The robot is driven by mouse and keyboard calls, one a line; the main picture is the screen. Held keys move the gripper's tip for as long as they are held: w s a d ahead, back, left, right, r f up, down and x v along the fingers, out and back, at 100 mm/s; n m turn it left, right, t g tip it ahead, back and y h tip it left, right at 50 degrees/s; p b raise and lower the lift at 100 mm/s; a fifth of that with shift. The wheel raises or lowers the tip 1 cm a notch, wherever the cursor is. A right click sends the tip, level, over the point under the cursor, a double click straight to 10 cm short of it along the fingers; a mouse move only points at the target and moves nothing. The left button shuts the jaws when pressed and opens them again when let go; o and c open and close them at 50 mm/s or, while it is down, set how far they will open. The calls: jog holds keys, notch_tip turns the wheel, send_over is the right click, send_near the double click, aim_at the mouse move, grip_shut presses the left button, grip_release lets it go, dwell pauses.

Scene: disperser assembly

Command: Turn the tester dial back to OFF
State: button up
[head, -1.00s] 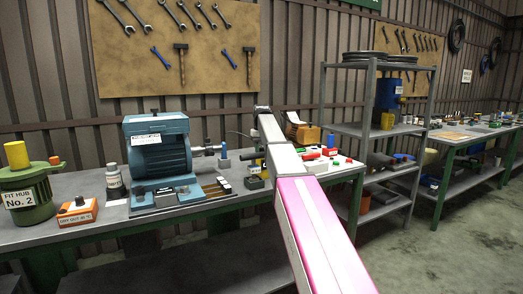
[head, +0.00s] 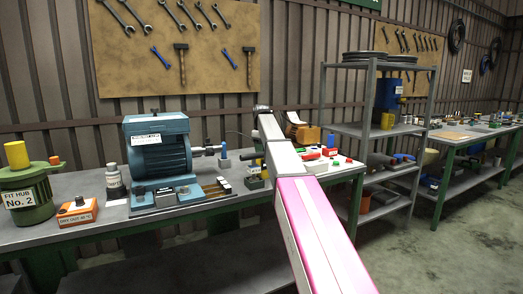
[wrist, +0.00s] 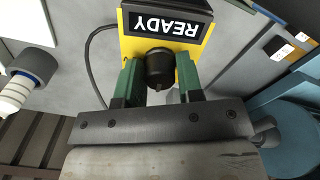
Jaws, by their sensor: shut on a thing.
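The tester (wrist: 188,48) is a yellow box in the wrist view, with a black READY display (wrist: 168,22) that reads upside down. Its round black dial (wrist: 159,66) sits just below the display in the picture. My gripper (wrist: 159,76) has its two green fingers on either side of the dial and is shut on it. The dial's pointer and markings cannot be made out. In the head view my arm hides the gripper, and I cannot make out the dial there.
A blue motor (head: 158,150) stands on the bench left of my arm. A green hub pot (head: 30,200) and an orange box (head: 77,213) stand farther left. A dark cable (wrist: 90,60) runs beside the tester. A grey shelf (head: 372,132) stands to the right.

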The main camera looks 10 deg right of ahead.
dwell(0.5)
jog(key=o, duration=0.9)
jog(key=shift+o, duration=0.2)
notch_tip(320, 180, up, 11)
jog(key=shift+f, duration=0.15)
